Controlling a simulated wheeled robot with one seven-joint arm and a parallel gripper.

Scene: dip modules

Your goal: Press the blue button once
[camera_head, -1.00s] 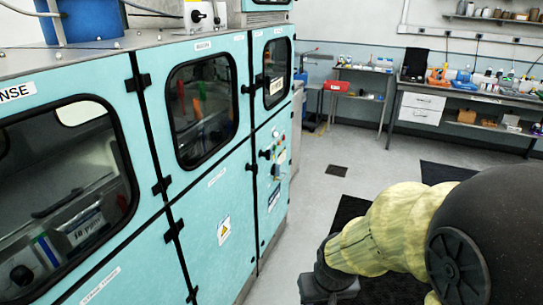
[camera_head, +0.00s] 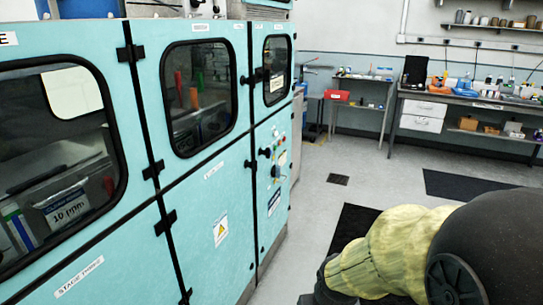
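A small control panel with several knobs and buttons (camera_head: 277,160) is on the right-hand front of the turquoise machine (camera_head: 215,185). The controls are too small to tell which one is the blue button. My arm, with its yellow cover and dark joint, fills the lower right. A dark blocky part at its far end, perhaps my gripper (camera_head: 322,290), is partly cut off at the bottom edge. Its fingers cannot be made out. It is well apart from the panel, to the right and nearer to me.
The machine's doors with windows, hinges and labels run along the left. Open grey floor with dark mats (camera_head: 352,222) lies to its right. A workbench (camera_head: 470,97) with bottles and a small table with a red bin (camera_head: 337,95) stand at the back.

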